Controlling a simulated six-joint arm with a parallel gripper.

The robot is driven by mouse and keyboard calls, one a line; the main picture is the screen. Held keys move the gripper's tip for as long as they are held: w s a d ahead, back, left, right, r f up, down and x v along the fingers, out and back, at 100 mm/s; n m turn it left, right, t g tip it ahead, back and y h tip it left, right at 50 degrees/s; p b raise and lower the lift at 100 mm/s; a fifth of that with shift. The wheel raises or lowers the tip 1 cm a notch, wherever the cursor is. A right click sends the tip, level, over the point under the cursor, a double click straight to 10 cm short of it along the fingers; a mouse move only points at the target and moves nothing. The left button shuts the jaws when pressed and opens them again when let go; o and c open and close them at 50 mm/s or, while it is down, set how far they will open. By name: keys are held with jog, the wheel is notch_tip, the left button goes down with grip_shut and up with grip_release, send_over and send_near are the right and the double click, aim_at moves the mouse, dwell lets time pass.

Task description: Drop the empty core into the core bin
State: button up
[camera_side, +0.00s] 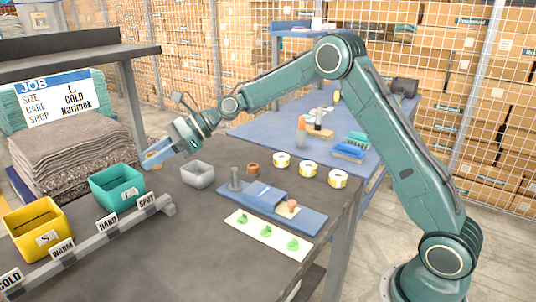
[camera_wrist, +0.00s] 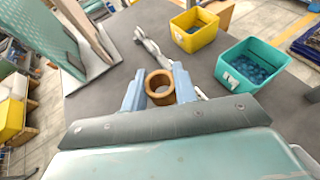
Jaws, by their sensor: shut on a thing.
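My gripper (camera_side: 160,154) is shut on a brown ring-shaped core, held above the dark table in the side view. In the wrist view the core (camera_wrist: 160,87) sits between the two blue fingers of my gripper (camera_wrist: 158,84), with its open hole facing the camera. A small open grey bin (camera_side: 198,175) stands on the table, right of and below my gripper in the side view. It carries no readable label, and I see no core in it.
A teal bin (camera_side: 117,188) and a yellow bin (camera_side: 36,228) stand behind a rail of tags (camera_side: 90,240). A blue fixture (camera_side: 258,198) with an upright post, another brown core (camera_side: 253,169) and label rolls (camera_side: 308,169) lie to the right. Folded mats (camera_side: 70,155) are stacked behind.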

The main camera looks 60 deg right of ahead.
jog(key=w+d+r+m+t+h, duration=0.3)
jog(key=w+d+m+h, duration=0.15)
jog(key=d, duration=0.65)
jog(key=w+d+r+m+t+h, duration=0.3)
jog(key=w+d+m+t, duration=0.15)
jog(key=d, duration=0.55)
notch_tip(320, 180, down, 16)
jog(key=shift+r+n+g+y, duration=0.2)
jog(key=shift+n+g+y, duration=0.15)
jog(key=shift+n+y, duration=0.1)
jog(key=shift+f, duration=2.15)
jog(key=shift+f, duration=0.25)
